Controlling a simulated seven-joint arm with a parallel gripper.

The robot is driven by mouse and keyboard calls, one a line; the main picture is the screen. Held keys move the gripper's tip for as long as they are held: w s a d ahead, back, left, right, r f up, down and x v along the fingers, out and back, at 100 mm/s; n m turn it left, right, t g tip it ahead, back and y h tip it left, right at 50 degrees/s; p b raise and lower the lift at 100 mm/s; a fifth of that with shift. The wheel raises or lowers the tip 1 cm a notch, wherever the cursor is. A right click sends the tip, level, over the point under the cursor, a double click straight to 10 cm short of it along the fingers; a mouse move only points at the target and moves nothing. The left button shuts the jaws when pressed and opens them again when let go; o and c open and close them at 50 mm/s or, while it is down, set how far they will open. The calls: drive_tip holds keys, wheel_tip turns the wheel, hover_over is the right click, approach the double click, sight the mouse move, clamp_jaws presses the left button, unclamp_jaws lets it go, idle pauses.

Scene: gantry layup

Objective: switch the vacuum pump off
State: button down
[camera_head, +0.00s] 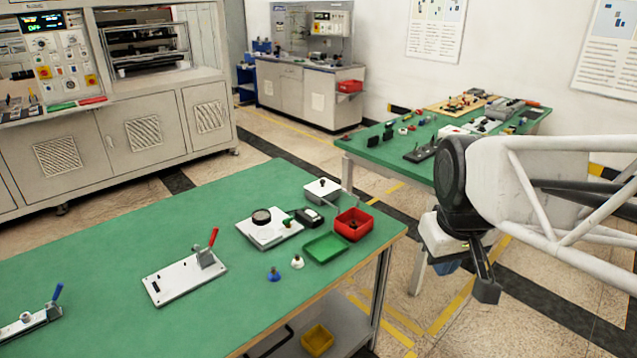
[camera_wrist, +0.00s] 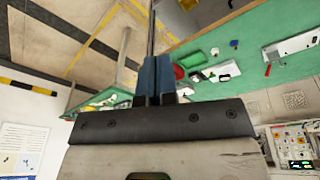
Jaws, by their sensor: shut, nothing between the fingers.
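I cannot tell for certain which thing is the vacuum pump or its switch. The machine at the far left carries a control panel (camera_head: 62,62) with a lit display, knobs and coloured buttons; a panel with a display also shows at the wrist view's lower right (camera_wrist: 296,144). On the near green table (camera_head: 130,235) stand a white plate with a red-handled lever (camera_head: 208,250) and another with a blue-handled lever (camera_head: 54,298). My gripper (camera_head: 486,290) hangs in the air right of this table, away from the panel. Its blue fingers (camera_wrist: 156,75) are together and empty.
A red bin (camera_head: 354,224), a green tray (camera_head: 325,247) and a white plate with a round black part (camera_head: 262,217) sit at the near table's right end. A second green table (camera_head: 385,160) with many parts stands behind my arm. Floor shows between the tables.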

drive_tip(key=w+a+r+n, duration=0.1)
drive_tip(key=w+a+n, duration=0.15)
drive_tip(key=w, duration=0.55)
drive_tip(key=w+a+r+n, duration=0.15)
drive_tip(key=w+n, duration=0.25)
drive_tip(key=w, duration=0.4)
drive_tip(key=n+g, duration=0.2)
drive_tip(key=n, duration=1.6)
hover_over(309, 211)
wheel_tip(309, 211, down, 19)
drive_tip(key=shift+a+f, duration=0.1)
drive_tip(key=shift+f, duration=0.05)
wheel_tip(309, 211, down, 14)
drive_tip(key=shift+r, duration=0.15)
